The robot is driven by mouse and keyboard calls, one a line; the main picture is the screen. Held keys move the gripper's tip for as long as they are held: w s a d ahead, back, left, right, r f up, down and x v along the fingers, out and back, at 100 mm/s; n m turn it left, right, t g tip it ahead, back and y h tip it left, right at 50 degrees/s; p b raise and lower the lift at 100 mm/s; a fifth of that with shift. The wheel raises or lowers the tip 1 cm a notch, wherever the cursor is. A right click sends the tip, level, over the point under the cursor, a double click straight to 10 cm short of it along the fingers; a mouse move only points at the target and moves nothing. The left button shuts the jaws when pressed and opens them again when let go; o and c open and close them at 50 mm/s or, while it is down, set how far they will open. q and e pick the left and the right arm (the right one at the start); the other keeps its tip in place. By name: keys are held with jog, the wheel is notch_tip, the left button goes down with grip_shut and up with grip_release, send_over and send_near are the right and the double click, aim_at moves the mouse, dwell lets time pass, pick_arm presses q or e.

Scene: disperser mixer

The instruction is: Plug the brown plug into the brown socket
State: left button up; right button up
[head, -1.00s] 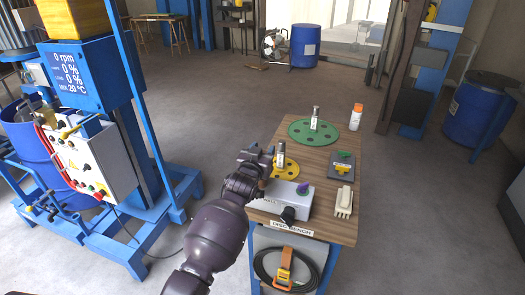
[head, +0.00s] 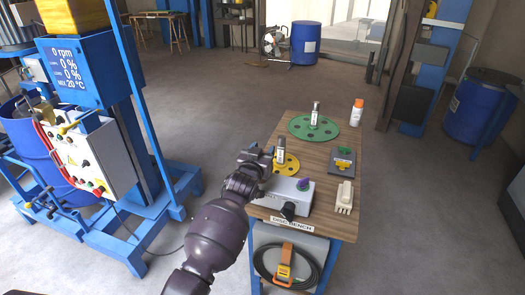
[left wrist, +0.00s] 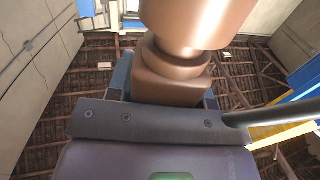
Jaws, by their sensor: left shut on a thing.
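My left gripper (head: 256,157) is at the left edge of the disc bench (head: 325,178), beside the yellow disc and grey box. In the left wrist view its jaws (left wrist: 172,98) are shut on the brown plug (left wrist: 172,82). The plug has a blocky base and a wider round body cut off by the picture's top. A dark cable (left wrist: 270,113) runs off to the right. In the head view the plug is too small or hidden to make out. I cannot pick out the brown socket. My right gripper is not in view.
The blue mixer frame (head: 128,70) with its control box (head: 98,158) stands at the left. The bench carries a green disc (head: 328,135), a yellow disc (head: 292,165) and a grey box (head: 270,192). A coiled cable (head: 312,272) hangs in front. Open floor lies between mixer and bench.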

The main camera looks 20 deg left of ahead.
pick_arm(q)
jog(key=shift+f+b, duration=0.35)
jog(key=shift+f, duration=0.3)
jog(key=o, duration=1)
jog(key=shift+o, duration=0.2)
jog(key=s, duration=1)
jog(key=shift+s+a, duration=0.2)
jog(key=shift+s, duration=0.2)
